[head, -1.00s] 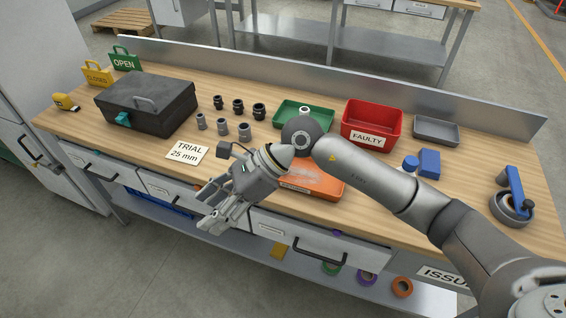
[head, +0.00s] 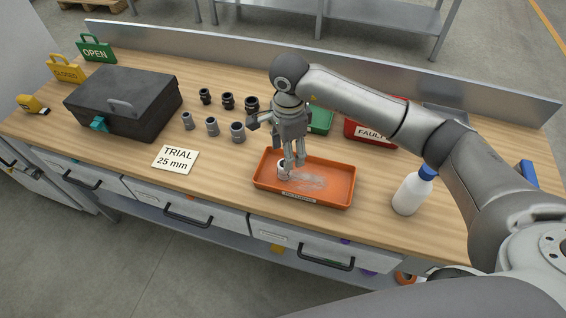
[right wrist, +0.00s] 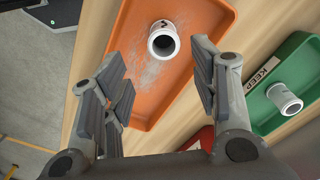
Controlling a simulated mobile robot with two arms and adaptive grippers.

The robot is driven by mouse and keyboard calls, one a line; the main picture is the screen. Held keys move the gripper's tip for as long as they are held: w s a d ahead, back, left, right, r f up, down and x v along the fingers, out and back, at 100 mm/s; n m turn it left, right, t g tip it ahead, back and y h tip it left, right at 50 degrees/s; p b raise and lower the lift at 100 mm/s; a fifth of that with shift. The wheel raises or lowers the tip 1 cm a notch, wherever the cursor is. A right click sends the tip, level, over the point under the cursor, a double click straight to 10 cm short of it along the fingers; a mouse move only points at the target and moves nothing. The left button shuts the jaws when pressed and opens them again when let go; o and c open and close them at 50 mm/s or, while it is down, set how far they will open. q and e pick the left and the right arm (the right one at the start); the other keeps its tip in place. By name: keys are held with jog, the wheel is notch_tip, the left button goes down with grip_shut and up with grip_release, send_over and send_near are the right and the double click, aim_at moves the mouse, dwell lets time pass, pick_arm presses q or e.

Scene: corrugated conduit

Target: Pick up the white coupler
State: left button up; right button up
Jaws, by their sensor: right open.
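A white coupler (head: 282,171) stands in the orange tray (head: 330,200), near its left end. It also shows in the right wrist view (right wrist: 163,40), open end toward the camera, with a dark mark on its side. My right gripper (head: 291,166) points down over the orange tray, right at this coupler, and partly hides it in the head view. In the right wrist view my right gripper (right wrist: 160,75) is open, with the coupler ahead between the finger lines and nothing held. My left gripper is out of view.
Several black and grey fittings (head: 212,127) stand in two rows left of my right arm. A black toolbox (head: 128,100) and a "TRIAL 25 mm" card (head: 176,159) lie further left. The red FAULTY bin (head: 371,134) is partly behind my arm. A white bottle (head: 408,194) stands right of the orange tray.

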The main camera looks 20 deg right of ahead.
aim_at(282, 176)
jog(key=shift+s+f, duration=0.1)
jog(key=shift+f, duration=0.8)
jog(key=shift+a+f, duration=0.1)
jog(key=shift+f, duration=0.25)
jog(key=f+p, duration=0.2)
jog(key=f, duration=0.2)
jog(key=shift+w+a+f+p, duration=0.1)
jog(key=shift+w+a+p, duration=0.2)
jog(key=shift+p, duration=0.1)
jog(key=shift+f, duration=0.4)
jog(key=shift+w, duration=0.1)
jog(key=shift+c, duration=0.2)
jog(key=c, duration=0.5)
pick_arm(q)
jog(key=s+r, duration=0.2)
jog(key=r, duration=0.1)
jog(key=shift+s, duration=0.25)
pick_arm(e)
jog(key=c, duration=0.3)
